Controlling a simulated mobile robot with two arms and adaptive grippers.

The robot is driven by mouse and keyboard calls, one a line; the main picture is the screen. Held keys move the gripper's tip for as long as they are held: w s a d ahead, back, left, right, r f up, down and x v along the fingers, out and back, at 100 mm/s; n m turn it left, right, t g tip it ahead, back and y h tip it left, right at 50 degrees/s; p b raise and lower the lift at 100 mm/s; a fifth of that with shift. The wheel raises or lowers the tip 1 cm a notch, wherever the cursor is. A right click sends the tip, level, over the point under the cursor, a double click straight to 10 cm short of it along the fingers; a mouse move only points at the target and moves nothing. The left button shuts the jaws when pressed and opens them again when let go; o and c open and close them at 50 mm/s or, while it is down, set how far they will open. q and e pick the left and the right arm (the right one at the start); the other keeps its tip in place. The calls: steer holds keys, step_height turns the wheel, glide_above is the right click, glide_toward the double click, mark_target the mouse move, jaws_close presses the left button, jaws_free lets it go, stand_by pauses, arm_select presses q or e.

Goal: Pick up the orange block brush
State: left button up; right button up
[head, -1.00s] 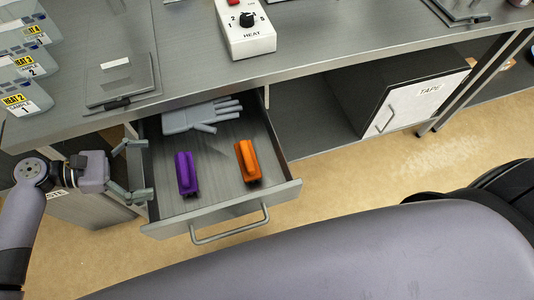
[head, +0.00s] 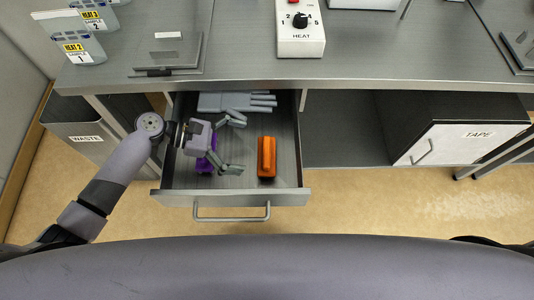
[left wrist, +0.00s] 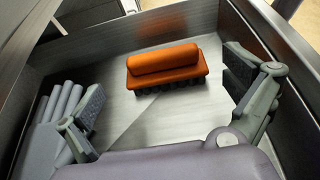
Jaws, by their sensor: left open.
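The orange block brush (head: 267,157) lies in the open drawer (head: 290,150), right of centre. In the left wrist view the orange brush (left wrist: 166,66) shows its rounded handle and dark bristles below, ahead of and between the spread fingers. My left gripper (head: 235,145) is open and empty over the drawer, to the left of the orange brush and apart from it. In the left wrist view my left gripper (left wrist: 165,105) has a finger at each side. My right gripper is not in view.
A purple brush (head: 205,161) lies partly hidden under my left gripper. A grey glove (head: 236,102) lies at the drawer's back. The drawer walls and front handle (head: 231,217) surround this space. The counter (head: 240,65) overhangs behind. A heat control box (head: 301,32) stands on it.

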mark_target(264, 151)
arm_select(q)
steer(key=p+x, duration=0.1)
steer(key=x, duration=0.4)
steer(key=shift+d, duration=0.4)
steer(key=shift+a, duration=0.1)
steer(key=shift+c, duration=0.6)
steer(key=c, duration=0.9)
steer(key=shift+c, duration=0.4)
